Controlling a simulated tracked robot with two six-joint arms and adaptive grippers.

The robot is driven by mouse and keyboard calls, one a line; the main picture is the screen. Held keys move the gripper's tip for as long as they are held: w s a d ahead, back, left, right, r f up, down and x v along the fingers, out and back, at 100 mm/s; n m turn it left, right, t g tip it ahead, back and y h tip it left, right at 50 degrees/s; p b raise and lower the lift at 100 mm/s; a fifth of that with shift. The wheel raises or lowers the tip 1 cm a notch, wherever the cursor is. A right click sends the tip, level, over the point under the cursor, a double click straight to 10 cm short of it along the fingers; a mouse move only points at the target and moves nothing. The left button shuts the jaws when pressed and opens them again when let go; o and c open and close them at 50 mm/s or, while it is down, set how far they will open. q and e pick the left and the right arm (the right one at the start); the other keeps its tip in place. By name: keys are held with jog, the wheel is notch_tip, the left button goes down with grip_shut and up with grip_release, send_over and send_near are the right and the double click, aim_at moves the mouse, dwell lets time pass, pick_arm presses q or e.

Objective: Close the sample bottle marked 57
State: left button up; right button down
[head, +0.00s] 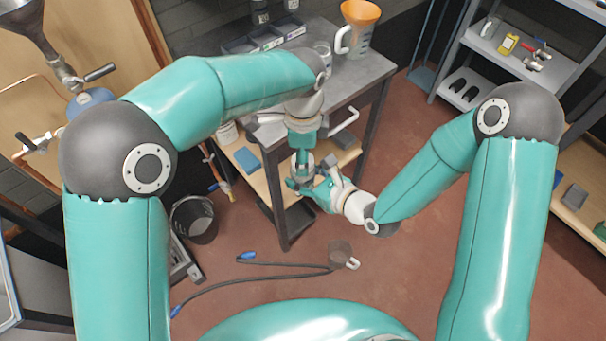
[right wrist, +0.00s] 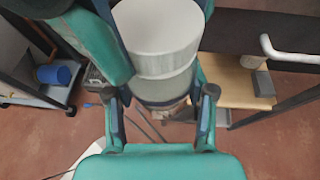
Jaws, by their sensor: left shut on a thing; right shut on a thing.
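The sample bottle (right wrist: 160,90) shows in the right wrist view as a greyish body under a wide white lid (right wrist: 158,35). The lid meets the top of the bottle; I cannot tell whether it is tight. My right gripper (right wrist: 160,98) is shut on the bottle, one finger at each side. My left gripper (head: 303,162) comes down from above in the head view and is shut on the lid; its teal finger (right wrist: 95,45) runs beside the lid. My right gripper (head: 312,188) meets it from the lower right. No number is readable on the bottle.
A grey workbench (head: 368,78) stands behind the grippers, with a jug and orange funnel (head: 360,14) on it. A bucket (head: 195,218), a hose (head: 255,280) and a small pot (head: 343,253) are on the floor. A metal shelf (head: 500,60) stands at the right.

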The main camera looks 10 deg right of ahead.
pick_arm(q)
jog(key=m, duration=0.4)
jog(key=shift+w+m, duration=0.1)
jog(key=shift+m, duration=0.3)
jog(key=m, duration=0.5)
jog(key=shift+m, duration=0.4)
jog(key=o, duration=1.4)
jog(key=shift+c, duration=0.2)
notch_tip(320, 180, up, 12)
